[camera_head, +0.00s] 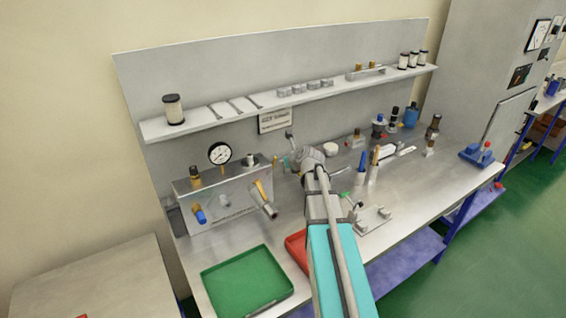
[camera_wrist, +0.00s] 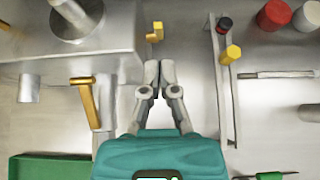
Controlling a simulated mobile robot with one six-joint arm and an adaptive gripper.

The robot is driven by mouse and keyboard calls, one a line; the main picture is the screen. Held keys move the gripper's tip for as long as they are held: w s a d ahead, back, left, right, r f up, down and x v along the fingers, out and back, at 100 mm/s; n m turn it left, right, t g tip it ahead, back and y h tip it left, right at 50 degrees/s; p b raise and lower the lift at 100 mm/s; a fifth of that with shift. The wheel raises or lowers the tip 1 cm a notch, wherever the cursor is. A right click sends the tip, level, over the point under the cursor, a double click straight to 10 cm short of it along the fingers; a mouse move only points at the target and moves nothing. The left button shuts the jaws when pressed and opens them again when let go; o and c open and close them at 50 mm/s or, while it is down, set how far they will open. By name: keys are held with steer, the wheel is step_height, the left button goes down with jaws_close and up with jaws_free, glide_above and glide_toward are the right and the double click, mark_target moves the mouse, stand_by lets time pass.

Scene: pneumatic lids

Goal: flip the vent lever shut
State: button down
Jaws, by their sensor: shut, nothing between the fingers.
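A yellow lever (camera_wrist: 88,100) with a short bent top stands beside the metal box in the wrist view. A yellow lever also shows at the box's right end in the head view (camera_head: 261,189). A smaller yellow bent piece (camera_wrist: 155,32) lies just beyond my fingertips. No label tells which is the vent lever. My gripper (camera_wrist: 157,66) is shut and empty, its tips to the right of the first lever and apart from it. In the head view my arm hides the fingers.
The metal box (camera_head: 225,195) carries a gauge (camera_head: 220,153) and knobs. A bracket rail (camera_wrist: 222,85) with a yellow hex knob (camera_wrist: 232,53) stands right of my fingers. A green tray (camera_head: 247,280) and a red tray (camera_head: 296,248) lie at the bench front.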

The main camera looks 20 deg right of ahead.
step_height(320, 180, up, 7)
steer(key=p, duration=0.6)
steer(key=shift+r+p, duration=0.2)
steer(key=shift+p, duration=0.2)
stand_by(0.3)
steer(key=s+a+f+n+g+y+b, duration=0.1)
steer(key=s+a+f+n+g+b, duration=0.15)
steer(key=s+a+f+n, duration=0.4)
steer(key=s+a+f+n+g+b, duration=0.2)
steer(key=s+a+f+n+g, duration=0.1)
steer(key=a+n, duration=0.65)
steer(key=s+a+f+n+g+h+b, duration=0.1)
steer(key=s+a+f+n+g+b, duration=0.1)
steer(key=s+n, duration=0.5)
steer(key=s+a+f+n+g+h+b, duration=0.1)
steer(key=s+f+n, duration=0.4)
steer(key=n, duration=0.6)
steer(key=s+a+g+b, duration=0.1)
steer(key=s+a+g, duration=0.1)
steer(key=shift+s+a+f+n+g, duration=0.15)
steer(key=shift+s+a+n+g, duration=0.15)
steer(key=shift+s+n+g, duration=0.1)
steer(key=shift+w, duration=0.1)
